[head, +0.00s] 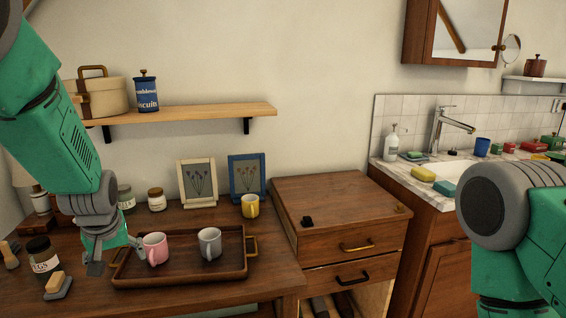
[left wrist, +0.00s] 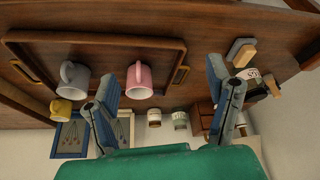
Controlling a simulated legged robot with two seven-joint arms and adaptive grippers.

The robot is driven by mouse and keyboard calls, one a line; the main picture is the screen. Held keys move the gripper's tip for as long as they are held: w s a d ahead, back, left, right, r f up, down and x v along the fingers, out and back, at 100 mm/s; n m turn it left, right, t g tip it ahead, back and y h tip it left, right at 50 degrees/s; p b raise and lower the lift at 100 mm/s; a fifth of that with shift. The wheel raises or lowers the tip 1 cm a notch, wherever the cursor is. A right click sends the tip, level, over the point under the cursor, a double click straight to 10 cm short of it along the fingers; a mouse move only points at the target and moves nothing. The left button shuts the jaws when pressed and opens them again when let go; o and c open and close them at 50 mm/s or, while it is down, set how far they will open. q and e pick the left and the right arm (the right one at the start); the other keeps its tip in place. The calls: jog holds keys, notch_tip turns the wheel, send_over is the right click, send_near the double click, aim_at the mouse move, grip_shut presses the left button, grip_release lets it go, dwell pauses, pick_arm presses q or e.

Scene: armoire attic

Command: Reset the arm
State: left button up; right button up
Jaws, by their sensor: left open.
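My left arm comes in from the left in the head view, with its gripper (head: 112,254) over the left end of the wooden tray (head: 190,279). The left gripper is open, and its two fingers stand apart with nothing between them in the left wrist view (left wrist: 168,95). A pink mug (head: 155,248) stands on the tray just right of the gripper, apart from or very near the fingers; I cannot tell which. A grey mug (head: 210,243) stands farther right on the tray. My right arm shows at the right edge, but its gripper is out of view.
A yellow mug (head: 250,207) stands behind the tray near two picture frames (head: 197,183). A shelf (head: 180,114) hangs above. The drawer cabinet top (head: 335,200) is mostly clear.

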pick_arm(q)
jog(key=s+d+f+m+g, duration=0.2)
jog(key=s+f+m, duration=0.1)
jog(key=s+f, duration=1.25)
jog(key=s+d+f+m, duration=0.1)
jog(key=s+d+f, duration=0.1)
jog(key=s, duration=0.4)
jog(key=s+d+f+m+h, duration=0.1)
jog(key=s+f, duration=0.3)
jog(key=s, duration=0.2)
jog(key=s+d+f+m+g+h, duration=0.1)
jog(key=s+d+f, duration=0.1)
jog(key=s+f, duration=0.2)
jog(key=s, duration=0.3)
jog(key=shift+d+m, duration=0.3)
jog(key=shift+d, duration=0.05)
pick_arm(e)
jog(key=shift+w+d+f, duration=0.1)
jog(key=shift+w+d, duration=0.15)
jog(key=shift+d, duration=0.05)
pick_arm(q)
jog(key=shift+w+a+f, duration=0.1)
jog(key=shift+a, duration=0.05)
pick_arm(e)
jog(key=shift+a, duration=0.15)
